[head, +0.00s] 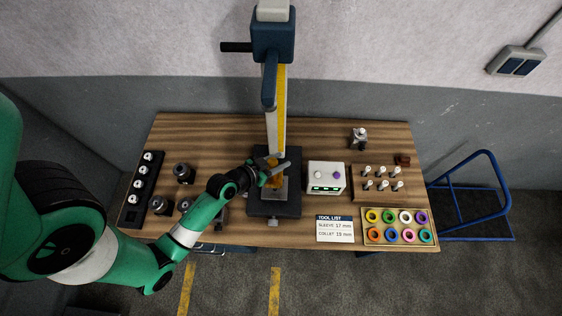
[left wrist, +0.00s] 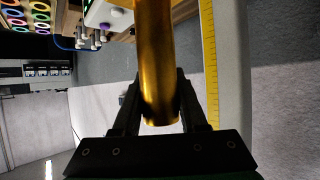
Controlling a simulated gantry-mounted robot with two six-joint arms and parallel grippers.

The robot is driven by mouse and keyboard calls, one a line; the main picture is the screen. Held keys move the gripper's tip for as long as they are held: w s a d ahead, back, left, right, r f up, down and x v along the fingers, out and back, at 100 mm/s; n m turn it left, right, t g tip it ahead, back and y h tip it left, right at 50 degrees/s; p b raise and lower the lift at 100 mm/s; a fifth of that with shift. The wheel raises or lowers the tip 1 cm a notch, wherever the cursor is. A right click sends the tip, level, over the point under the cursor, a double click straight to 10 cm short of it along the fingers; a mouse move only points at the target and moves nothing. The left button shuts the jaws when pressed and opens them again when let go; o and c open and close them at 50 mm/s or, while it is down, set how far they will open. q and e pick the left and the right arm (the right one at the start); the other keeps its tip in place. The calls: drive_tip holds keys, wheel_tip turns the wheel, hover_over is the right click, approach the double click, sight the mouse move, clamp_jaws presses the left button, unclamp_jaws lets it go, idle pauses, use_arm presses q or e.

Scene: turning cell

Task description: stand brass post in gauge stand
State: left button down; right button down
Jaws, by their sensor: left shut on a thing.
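The brass post (left wrist: 155,60) is a smooth golden cylinder between the fingers of my left gripper (left wrist: 158,95) in the left wrist view. In the head view my left gripper (head: 270,172) is over the gauge stand, in front of its column, and only small golden parts of the post show around it. The gauge stand has a dark base (head: 260,207), a pale column with a yellow scale (head: 282,110) and a blue head (head: 273,40) high above. I cannot tell whether the post touches the base. My right gripper is out of view.
A white box with knobs (head: 326,178) stands close right of the base. A tool list card (head: 335,229), a tray of coloured rings (head: 365,241) and a wooden peg block (head: 358,192) lie further right. Dark holders (head: 183,173) and a black rack (head: 133,215) are left.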

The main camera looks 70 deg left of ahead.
use_arm(q)
drive_tip(key=shift+w+f+b, duration=0.1)
drive_tip(key=shift+f+b, duration=2.85)
drive_tip(key=shift+f, duration=0.05)
drive_tip(key=shift+f+b, duration=1.4)
drive_tip(key=shift+f, duration=0.2)
drive_tip(key=c, duration=0.5)
unclamp_jaws()
drive_tip(key=shift+a, duration=0.1)
drive_tip(key=shift+o, duration=0.7)
drive_tip(key=shift+f, duration=0.35)
drive_tip(key=v, duration=1.2)
